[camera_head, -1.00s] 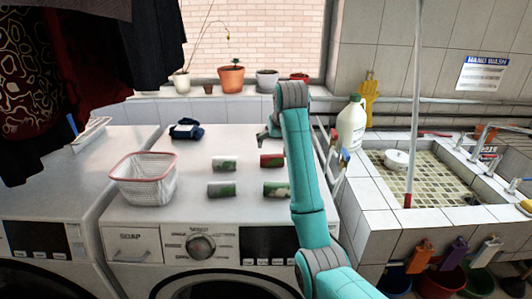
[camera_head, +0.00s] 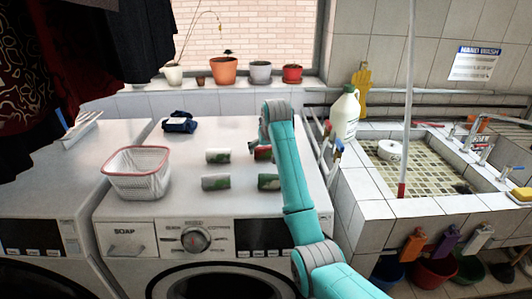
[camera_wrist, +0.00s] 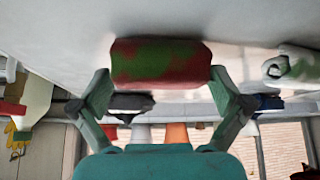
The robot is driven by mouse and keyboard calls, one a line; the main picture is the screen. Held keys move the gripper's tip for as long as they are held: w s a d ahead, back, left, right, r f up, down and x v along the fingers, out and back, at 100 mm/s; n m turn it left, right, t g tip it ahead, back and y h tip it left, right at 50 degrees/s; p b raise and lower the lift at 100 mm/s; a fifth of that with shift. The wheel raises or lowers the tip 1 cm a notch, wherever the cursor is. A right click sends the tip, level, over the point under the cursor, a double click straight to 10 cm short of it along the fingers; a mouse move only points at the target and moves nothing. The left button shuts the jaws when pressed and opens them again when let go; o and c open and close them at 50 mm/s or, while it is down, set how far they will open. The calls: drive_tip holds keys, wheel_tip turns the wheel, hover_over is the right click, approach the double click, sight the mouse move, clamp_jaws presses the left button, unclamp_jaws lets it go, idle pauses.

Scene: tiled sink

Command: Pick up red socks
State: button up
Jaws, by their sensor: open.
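The red socks (camera_head: 261,153) are a rolled bundle, red with green patches, on top of the washing machine. My arm partly hides them in the head view. In the wrist view the red roll (camera_wrist: 160,62) lies crosswise just beyond my gripper (camera_wrist: 160,92). The gripper's two fingers are spread wide, one toward each end of the roll, with nothing held between them. I cannot tell whether they touch the roll. In the head view, my gripper is mostly hidden by the arm.
Several white-and-green rolls lie nearby, including one left (camera_head: 218,156), one front left (camera_head: 215,182) and one in front (camera_head: 268,182). A pink-rimmed wire basket (camera_head: 137,152) and dark blue cloth (camera_head: 180,124) are further left. A white bottle (camera_head: 345,114) stands right.

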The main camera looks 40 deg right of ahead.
drive_tip(key=shift+w+f, duration=0.1)
drive_tip(key=shift+f, duration=0.1)
drive_tip(key=c, duration=0.8)
